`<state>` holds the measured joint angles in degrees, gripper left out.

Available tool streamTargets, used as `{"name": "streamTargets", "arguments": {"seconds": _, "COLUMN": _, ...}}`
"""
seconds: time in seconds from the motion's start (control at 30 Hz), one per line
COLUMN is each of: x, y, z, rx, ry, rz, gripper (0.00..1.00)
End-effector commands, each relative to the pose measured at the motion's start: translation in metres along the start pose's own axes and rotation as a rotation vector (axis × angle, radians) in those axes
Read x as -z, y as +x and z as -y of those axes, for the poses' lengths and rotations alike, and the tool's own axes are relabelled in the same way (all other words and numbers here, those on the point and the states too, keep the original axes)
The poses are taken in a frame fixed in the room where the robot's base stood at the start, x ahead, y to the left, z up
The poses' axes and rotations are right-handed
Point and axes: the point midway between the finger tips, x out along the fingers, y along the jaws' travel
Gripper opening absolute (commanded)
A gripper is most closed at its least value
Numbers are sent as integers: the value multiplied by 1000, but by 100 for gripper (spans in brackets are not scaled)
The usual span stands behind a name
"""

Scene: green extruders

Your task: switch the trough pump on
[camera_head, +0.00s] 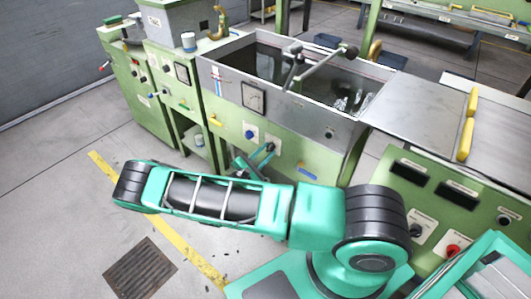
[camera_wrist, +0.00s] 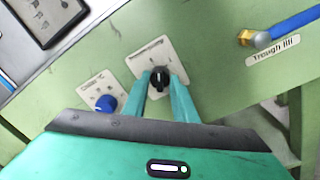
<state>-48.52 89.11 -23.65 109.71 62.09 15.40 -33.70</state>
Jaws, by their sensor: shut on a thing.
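My gripper (camera_wrist: 160,92) is shut on a black rotary knob (camera_wrist: 159,76), with one finger on each side of it. The knob sits on a pale label plate (camera_wrist: 140,64) on the green front panel of the trough machine. A small light mark shows on the knob; the plate's print is too small to read. In the head view my gripper (camera_head: 268,150) reaches the panel below the trough, and the fingers partly cover the knob. A blue knob (camera_wrist: 106,103) on its own plate is to the left, apart from my gripper.
A gauge (camera_head: 253,97) is on the panel above the knobs. The metal trough (camera_head: 225,70) is above. Grey floor (camera_head: 70,220) is clear at left.

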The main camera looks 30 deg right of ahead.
Motion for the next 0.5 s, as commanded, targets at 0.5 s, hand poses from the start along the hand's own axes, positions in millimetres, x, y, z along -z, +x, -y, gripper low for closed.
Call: {"name": "streamTargets", "arguments": {"seconds": 0.5, "x": 2, "y": -2, "z": -4, "rx": -10, "ry": 433, "rz": 16, "gripper": 3}}
